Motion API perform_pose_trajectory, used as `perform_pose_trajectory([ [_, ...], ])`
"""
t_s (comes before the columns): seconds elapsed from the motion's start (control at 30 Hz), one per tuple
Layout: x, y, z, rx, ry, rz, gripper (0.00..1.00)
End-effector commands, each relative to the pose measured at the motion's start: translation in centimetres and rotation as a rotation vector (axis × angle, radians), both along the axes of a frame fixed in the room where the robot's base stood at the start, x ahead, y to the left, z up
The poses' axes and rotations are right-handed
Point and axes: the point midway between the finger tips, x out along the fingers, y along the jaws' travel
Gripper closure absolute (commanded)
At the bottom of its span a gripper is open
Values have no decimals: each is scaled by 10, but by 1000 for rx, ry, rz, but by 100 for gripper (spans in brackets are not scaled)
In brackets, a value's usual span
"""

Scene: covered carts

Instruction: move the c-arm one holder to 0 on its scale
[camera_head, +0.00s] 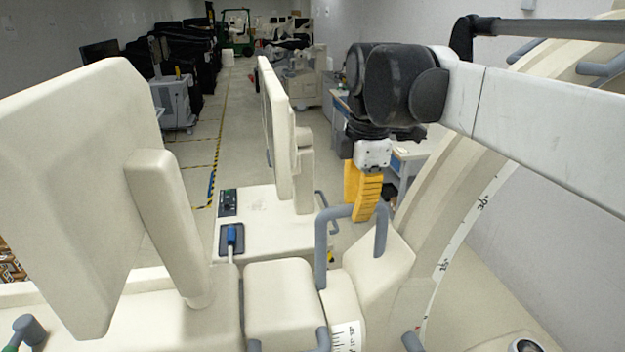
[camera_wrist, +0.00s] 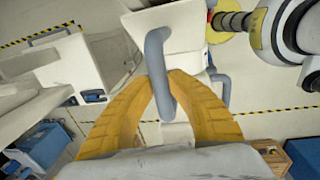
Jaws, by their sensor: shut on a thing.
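The c-arm holder (camera_head: 378,266) is a cream block on the curved cream arc, right of centre in the head view. A grey tube handle (camera_head: 321,250) stands up from it; the handle also shows in the wrist view (camera_wrist: 158,75). My gripper (camera_head: 362,212) has ribbed yellow fingers at the handle's top. In the wrist view my gripper (camera_wrist: 166,82) is shut on the handle, with a finger on each side. A white scale (camera_head: 462,240) runs along the arc, with 30 and 25 legible. Part of another scale strip (camera_head: 347,338) shows at the bottom. No 0 mark is legible.
A large cream panel (camera_head: 75,190) stands at the left. A thinner upright panel (camera_head: 275,125) stands behind the holder. A cream cart top (camera_head: 265,208) lies beyond. A white robot-like arm (camera_wrist: 290,30) is near the wrist view's upper right. Open floor lies behind, at centre left.

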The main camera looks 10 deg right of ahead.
Motion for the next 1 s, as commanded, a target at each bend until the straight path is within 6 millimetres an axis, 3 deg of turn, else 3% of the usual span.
perform_pose_trajectory([
  [0.23,-5,0,-1,0,2,0,100],
  [0.5,-26,0,-1,0,7,0,100],
  [0.8,-28,0,-1,0,7,0,100],
  [0.83,-28,0,-1,0,7,0,71],
  [0.87,-27,0,-1,0,6,0,61],
  [1.0,-26,0,-1,0,4,0,58],
])
